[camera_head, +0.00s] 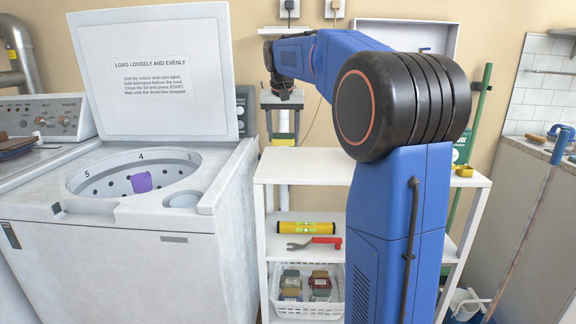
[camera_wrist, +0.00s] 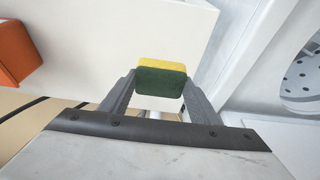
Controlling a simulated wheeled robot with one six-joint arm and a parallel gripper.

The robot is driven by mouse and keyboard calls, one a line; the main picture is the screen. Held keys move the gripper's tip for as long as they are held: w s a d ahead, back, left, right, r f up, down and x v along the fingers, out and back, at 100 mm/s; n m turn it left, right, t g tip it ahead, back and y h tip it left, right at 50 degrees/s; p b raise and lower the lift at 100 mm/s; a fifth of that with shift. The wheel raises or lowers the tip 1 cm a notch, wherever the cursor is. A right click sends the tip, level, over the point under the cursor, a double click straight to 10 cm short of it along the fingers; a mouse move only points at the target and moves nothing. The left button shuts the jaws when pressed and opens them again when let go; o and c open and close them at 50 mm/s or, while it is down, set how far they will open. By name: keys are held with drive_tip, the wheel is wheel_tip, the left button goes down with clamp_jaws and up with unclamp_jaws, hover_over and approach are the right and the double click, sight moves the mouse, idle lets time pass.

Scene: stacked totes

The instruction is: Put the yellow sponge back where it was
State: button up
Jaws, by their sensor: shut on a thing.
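The yellow sponge (camera_wrist: 162,64) has a dark green layer and sits between the fingertips of my gripper (camera_wrist: 160,84) in the wrist view. My gripper (camera_head: 284,138) is shut on it. In the head view the sponge (camera_head: 284,143) shows as a small yellow patch low between the fingers, close to the left end of the white shelf unit (camera_head: 330,169) and beside the washer. In the wrist view the white shelf top (camera_wrist: 110,35) lies beyond the sponge. I cannot tell the exact gap between them.
An open top-loading washer (camera_head: 110,225) stands left, a purple item (camera_head: 141,182) at its drum. A yellow item (camera_head: 464,171) sits on the top's right end. My arm hides much of the top.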

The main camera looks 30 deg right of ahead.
sight(283, 139)
drive_tip(key=shift+f, duration=4.2)
drive_tip(key=shift+f, duration=0.1)
drive_tip(key=o, duration=1.2)
drive_tip(key=v, duration=1.1)
drive_tip(key=shift+s+r, duration=0.1)
drive_tip(key=shift+r, duration=0.3)
drive_tip(key=shift+s+r, duration=0.1)
drive_tip(key=shift+r, duration=0.15)
